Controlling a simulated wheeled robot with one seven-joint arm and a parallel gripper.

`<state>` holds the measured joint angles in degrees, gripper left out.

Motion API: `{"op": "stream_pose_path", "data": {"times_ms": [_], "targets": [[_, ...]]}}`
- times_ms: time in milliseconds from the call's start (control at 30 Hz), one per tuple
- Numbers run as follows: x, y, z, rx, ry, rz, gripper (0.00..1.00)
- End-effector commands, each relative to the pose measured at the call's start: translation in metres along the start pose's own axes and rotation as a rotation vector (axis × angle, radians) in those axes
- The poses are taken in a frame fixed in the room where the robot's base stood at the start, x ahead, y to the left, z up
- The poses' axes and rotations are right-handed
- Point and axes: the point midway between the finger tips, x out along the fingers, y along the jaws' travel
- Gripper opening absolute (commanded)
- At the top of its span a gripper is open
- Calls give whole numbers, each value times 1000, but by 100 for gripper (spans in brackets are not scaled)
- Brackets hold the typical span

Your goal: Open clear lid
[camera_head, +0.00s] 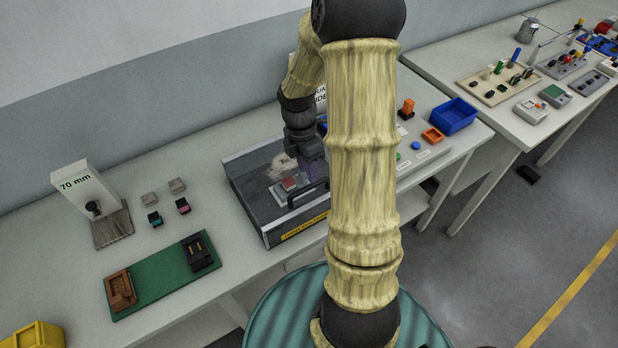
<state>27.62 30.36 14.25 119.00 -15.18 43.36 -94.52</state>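A dark grey case (250,205) with a clear lid stands on the table in the middle of the view, with a yellow label (304,228) on its front. The lid appears to lie flat over the case, though its clear surface is hard to make out. A black bar handle (308,194) is near the front edge. A red block on a grey base (289,184) and a pale item show inside. My gripper (312,170) points down over the right part of the case, behind the handle. My arm hides the case's right side. The fingertips are too small and dark to read.
Left of the case are a green board (160,277) with brown and black sockets, several small connectors, and a "70 mm" block (85,188). A second table (500,130) holds more devices.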

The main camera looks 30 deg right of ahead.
Motion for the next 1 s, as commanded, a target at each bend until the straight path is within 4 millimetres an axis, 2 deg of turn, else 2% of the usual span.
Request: {"op": "stream_pose_path", "data": {"times_ms": [100,233,367,600,667,800,1000], "targets": [[21,-1,-1,-2,1,-6,36],[37,0,-1,-1,1,-3,36],[44,0,0,-1,0,0,36],[44,0,0,0,0,0,36],[44,0,0,0,0,0,26],[44,0,0,0,0,0,0],[44,0,0,0,0,0,0]]}}
